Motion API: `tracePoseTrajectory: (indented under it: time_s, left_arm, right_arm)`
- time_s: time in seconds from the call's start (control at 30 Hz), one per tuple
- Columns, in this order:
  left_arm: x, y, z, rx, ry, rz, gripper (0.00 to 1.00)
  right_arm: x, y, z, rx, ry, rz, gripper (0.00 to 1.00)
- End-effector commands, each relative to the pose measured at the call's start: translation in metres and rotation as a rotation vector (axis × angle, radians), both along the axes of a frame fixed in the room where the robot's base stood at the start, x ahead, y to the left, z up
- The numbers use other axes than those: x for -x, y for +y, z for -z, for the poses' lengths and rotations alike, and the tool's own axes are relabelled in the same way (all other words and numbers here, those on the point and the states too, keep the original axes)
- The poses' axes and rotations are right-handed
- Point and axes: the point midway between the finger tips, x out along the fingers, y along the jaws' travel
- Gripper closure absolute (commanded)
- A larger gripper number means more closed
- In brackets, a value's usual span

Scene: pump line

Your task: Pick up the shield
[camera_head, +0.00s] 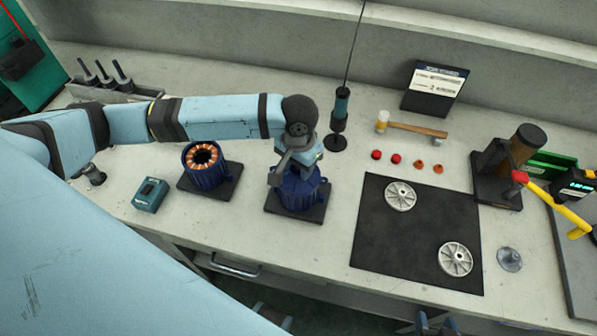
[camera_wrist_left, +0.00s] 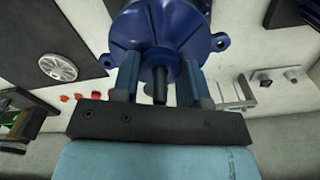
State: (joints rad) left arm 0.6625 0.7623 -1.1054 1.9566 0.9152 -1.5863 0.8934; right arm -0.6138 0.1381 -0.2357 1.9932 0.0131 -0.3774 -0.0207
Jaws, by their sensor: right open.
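The shield is a blue flanged end cover with ears and a central hub; it shows large in the left wrist view (camera_wrist_left: 165,28). In the head view it sits at the top of the blue motor (camera_head: 300,196) on a black base plate, partly hidden by my left gripper (camera_head: 294,172). My left gripper points down over it, and its two fingers (camera_wrist_left: 158,88) lie on both sides of the hub with a dark shaft stub between them. I cannot tell whether the shield is clear of the motor. My right gripper (camera_head: 435,325) is barely visible at the bottom edge, open.
An open blue motor housing with copper windings (camera_head: 205,163) stands to the left, near a teal device (camera_head: 150,194). A black mat (camera_head: 415,235) with two silver spoked discs lies to the right.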

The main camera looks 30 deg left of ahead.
Motion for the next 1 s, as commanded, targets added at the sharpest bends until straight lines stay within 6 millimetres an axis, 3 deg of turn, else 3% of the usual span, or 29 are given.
tracePoseTrajectory:
  time_s: [0.37, 0.57, 0.77, 1.0]
  left_arm:
    - [0.002, 0.001, 0.002, -0.004, 0.007, 0.0, 0.82]
    - [0.001, 0.001, -0.011, -0.003, 0.006, 0.001, 0.86]
    - [0.001, 0.0, -0.044, -0.001, 0.003, 0.001, 0.86]
    - [0.0, 0.0, -0.103, -0.001, -0.001, 0.001, 0.86]
  right_arm:
    - [0.0, -0.001, 0.001, 0.001, 0.001, 0.002, 0.45]
    - [0.0, -0.002, 0.0, 0.002, 0.0, 0.001, 0.45]
    - [0.0, -0.001, -0.001, 0.002, 0.0, 0.001, 0.45]
    - [0.0, -0.001, -0.003, 0.002, 0.001, 0.0, 0.45]
